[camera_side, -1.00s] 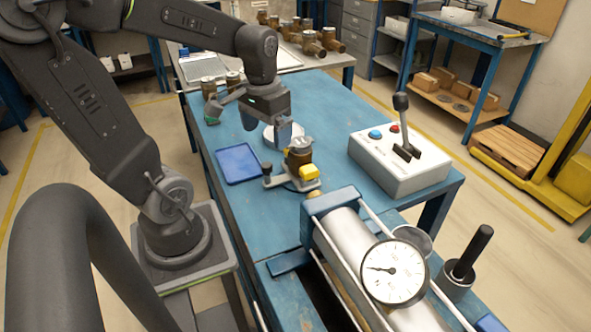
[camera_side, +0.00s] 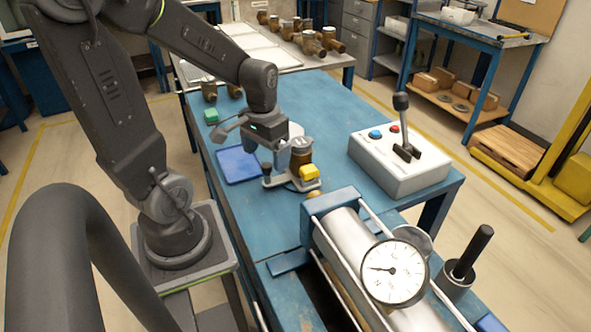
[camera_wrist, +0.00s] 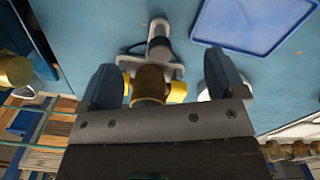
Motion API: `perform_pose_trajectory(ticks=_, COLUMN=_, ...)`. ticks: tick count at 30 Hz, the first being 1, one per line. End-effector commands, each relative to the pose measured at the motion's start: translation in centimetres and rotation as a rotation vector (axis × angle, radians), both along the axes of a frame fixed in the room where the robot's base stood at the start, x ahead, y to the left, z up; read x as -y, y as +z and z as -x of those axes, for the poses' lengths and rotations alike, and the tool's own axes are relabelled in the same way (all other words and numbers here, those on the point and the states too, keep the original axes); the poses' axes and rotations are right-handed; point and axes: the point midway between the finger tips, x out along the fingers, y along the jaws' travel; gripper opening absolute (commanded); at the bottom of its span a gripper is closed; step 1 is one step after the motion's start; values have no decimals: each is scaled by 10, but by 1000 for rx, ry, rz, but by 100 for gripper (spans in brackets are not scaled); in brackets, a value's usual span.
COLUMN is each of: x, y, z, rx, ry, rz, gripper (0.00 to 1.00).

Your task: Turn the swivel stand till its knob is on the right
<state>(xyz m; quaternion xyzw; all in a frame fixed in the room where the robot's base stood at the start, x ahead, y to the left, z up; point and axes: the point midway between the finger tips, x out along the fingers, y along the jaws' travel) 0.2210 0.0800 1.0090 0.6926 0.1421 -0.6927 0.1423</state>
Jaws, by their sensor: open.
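The swivel stand (camera_side: 288,181) is a grey plate on the blue bench, carrying a brass meter body (camera_side: 301,159) with a yellow block (camera_side: 310,172) at its right. Its dark knob (camera_side: 267,169) is on the left in the side view. In the wrist view the knob (camera_wrist: 158,29) stands at the top on a grey arm, with the brass body (camera_wrist: 150,85) below it. My gripper (camera_side: 266,154) is open, low beside the stand on its far left side. In the wrist view the brass body appears between the spread fingers (camera_wrist: 162,75); whether they touch it cannot be told.
A control box (camera_side: 400,163) with a lever stands to the right. A cylinder with a gauge (camera_side: 394,272) is in front. A white disc (camera_side: 295,130) lies behind.

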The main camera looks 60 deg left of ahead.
Motion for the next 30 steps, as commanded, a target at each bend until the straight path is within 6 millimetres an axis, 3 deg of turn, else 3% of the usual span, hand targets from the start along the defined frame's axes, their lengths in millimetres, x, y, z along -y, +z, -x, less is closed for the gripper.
perform_pose_trajectory(ticks=11, x=0, y=-1, z=0, rx=0, ry=0, rz=0, gripper=89)
perform_pose_trajectory(ticks=30, x=0, y=-18, z=0, rx=-1, ry=0, rz=0, gripper=89)
